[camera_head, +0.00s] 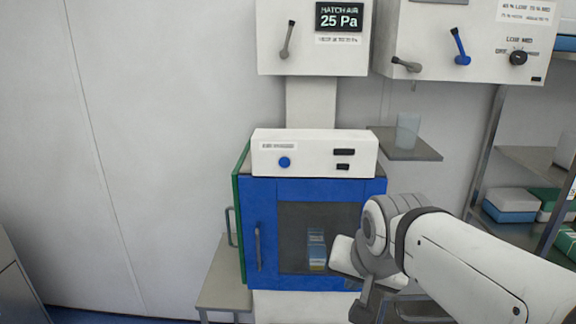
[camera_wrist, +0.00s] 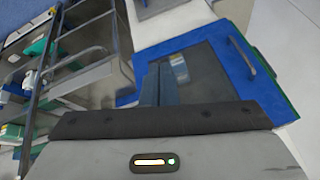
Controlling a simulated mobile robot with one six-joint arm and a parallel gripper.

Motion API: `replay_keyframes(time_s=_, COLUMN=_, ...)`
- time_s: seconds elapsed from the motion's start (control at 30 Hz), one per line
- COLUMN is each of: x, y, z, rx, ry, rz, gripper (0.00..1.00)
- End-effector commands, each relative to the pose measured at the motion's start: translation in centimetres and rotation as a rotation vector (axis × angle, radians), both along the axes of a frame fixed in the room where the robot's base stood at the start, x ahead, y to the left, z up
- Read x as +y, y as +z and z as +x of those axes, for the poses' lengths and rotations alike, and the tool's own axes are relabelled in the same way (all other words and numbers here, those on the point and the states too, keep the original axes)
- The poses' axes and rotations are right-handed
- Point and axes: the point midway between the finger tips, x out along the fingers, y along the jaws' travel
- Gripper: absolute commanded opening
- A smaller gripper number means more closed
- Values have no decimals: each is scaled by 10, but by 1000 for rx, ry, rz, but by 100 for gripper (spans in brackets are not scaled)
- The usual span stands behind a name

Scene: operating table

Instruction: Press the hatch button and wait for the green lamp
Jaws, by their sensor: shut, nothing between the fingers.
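The hatch (camera_head: 258,215) is a cabinet with a shut blue door, a dark window and a grey bar handle. A white control panel (camera_head: 315,140) sits on top, with a round blue button (camera_head: 284,162) at its left. Two small dark rectangles are at the panel's right; no green light shows on it. My gripper (camera_wrist: 159,80) is shut and empty in the wrist view, in front of the blue door and its window (camera_wrist: 190,75). In the head view my arm covers the door's lower right, and the fingertips cannot be made out.
A small carton (camera_head: 317,250) shows behind the window. Above hang a white box with a "25 Pa" display (camera_head: 339,17) and a box with levers (camera_head: 470,45). A wall shelf (camera_head: 412,154) holds a translucent cup (camera_head: 407,130). A rack (camera_head: 490,140) with boxes stands right.

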Motion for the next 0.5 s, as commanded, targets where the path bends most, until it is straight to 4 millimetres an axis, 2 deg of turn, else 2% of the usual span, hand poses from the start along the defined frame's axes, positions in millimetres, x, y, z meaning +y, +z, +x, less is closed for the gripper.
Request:
replay_keyframes(time_s=0.03, x=16, y=13, z=23, rx=-40, ry=-64, rz=65, gripper=0)
replay_keyframes(time_s=0.2, x=67, y=65, z=85, rx=-149, ry=-297, rz=332, gripper=0)
replay_keyframes(time_s=0.33, x=99, y=94, z=113, rx=-183, ry=-416, rz=505, gripper=0)
replay_keyframes(time_s=0.5, x=121, y=114, z=130, rx=-194, ry=-494, rz=629, gripper=0)
